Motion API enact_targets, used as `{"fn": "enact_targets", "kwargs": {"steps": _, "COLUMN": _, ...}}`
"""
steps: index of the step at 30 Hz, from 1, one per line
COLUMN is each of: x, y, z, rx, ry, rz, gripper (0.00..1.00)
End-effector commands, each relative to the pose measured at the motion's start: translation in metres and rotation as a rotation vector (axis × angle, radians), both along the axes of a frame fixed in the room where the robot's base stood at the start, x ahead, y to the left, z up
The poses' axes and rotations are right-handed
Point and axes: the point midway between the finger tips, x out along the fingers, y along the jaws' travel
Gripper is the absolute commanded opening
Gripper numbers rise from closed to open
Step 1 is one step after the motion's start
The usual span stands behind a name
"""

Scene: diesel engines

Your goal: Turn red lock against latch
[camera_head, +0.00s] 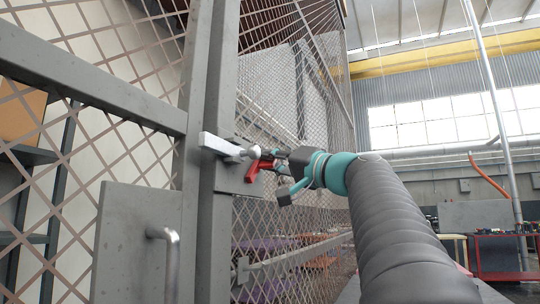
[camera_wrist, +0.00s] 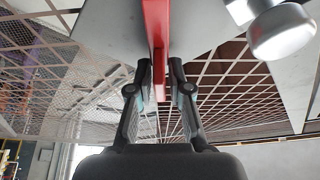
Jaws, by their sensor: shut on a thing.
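The red lock (camera_head: 260,167) is on the grey plate at the edge of the mesh gate, beside the silver latch (camera_head: 242,151). My gripper (camera_head: 279,163) reaches it from the right and is shut on it. In the wrist view the red lock (camera_wrist: 157,38) runs down between my two fingers (camera_wrist: 160,78), its lower end showing between them. The latch's round silver knob (camera_wrist: 281,34) is to the right of the lock there, apart from my fingers. The latch has a pale bar (camera_head: 217,144) on the left. My fingers partly hide the lock in the head view.
A grey gate post (camera_head: 213,85) and mesh panels (camera_head: 85,150) stand close on the left. A grey panel with a metal handle (camera_head: 168,240) is below the latch. A red bench (camera_head: 498,254) is far off at the right.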

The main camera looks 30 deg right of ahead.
Motion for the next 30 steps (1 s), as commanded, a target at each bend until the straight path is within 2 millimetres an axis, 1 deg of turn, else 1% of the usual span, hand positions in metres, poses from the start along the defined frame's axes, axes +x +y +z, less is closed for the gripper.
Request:
{"fn": "enact_targets", "kwargs": {"steps": 1, "x": -0.0004, "y": 0.0005, "z": 0.0034, "rx": 0.034, "ry": 0.027, "rz": 0.0, "gripper": 0.0}}
{"fn": "enact_targets", "kwargs": {"steps": 18, "x": 0.0007, "y": -0.0008, "z": -0.0012, "rx": 0.441, "ry": 0.343, "rz": 0.0, "gripper": 0.0}}
{"fn": "enact_targets", "kwargs": {"steps": 24, "x": 0.0011, "y": -0.0013, "z": -0.0022, "rx": 0.544, "ry": 0.424, "rz": -0.001, "gripper": 0.0}}
{"fn": "enact_targets", "kwargs": {"steps": 30, "x": 0.0009, "y": -0.0012, "z": -0.0026, "rx": 0.61, "ry": 0.475, "rz": 0.0, "gripper": 0.0}}
